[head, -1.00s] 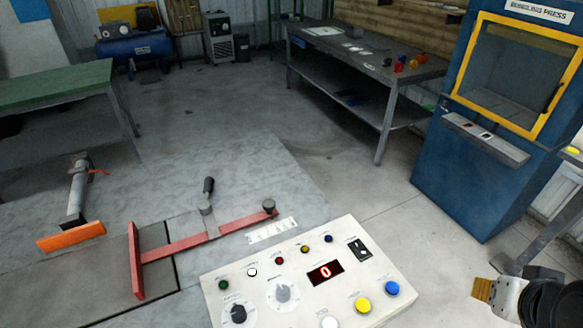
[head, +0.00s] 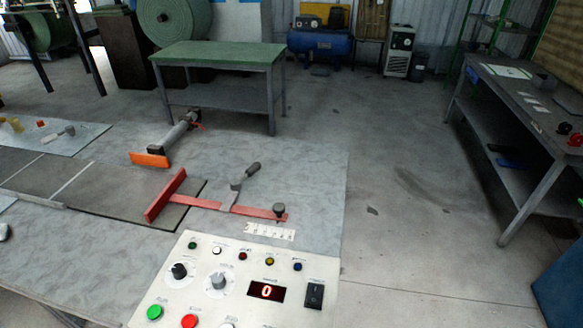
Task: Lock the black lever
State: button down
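The black lever (head: 253,170) stands on a grey metal clamp (head: 231,196) in the middle of the head view. Its dark grip points up and slightly right, tilted, not lying flat. The clamp sits on a red bar (head: 252,211). A red plate (head: 165,195) is at the bar's left end and a round dark knob (head: 279,209) at its right end. My gripper is not in this view. Nothing touches the lever.
A cream control panel (head: 322,268) with knobs, coloured buttons and a red "0" display stands in front of the lever. An orange-ended grey cylinder (head: 150,159) lies behind left. A green-topped table (head: 215,54) and a grey workbench (head: 530,100) stand beyond open floor.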

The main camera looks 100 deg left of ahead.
aim_at(235, 183)
jog(key=i+j+u, duration=0.1)
jog(key=i+u, duration=0.55)
jog(key=u, duration=0.15)
jog(key=i+u, duration=0.3)
jog(key=u, duration=0.15)
jog(key=i+l+u, duration=0.2)
jog(key=u, duration=0.2)
jog(key=i+j+u, duration=0.2)
jog(key=i+u, duration=0.25)
jog(key=i+j+u, duration=0.1)
jog(key=u, duration=0.4)
jog(key=i+l+u, duration=0.15)
jog(key=i+u, duration=0.3)
jog(key=i+l+u, duration=0.2)
jog(key=i+u, duration=0.25)
jog(key=i+j+u, duration=0.2)
jog(key=u, duration=0.2)
jog(key=i+j+u, duration=0.1)
jog(key=i+u, duration=0.55)
jog(key=u, duration=0.2)
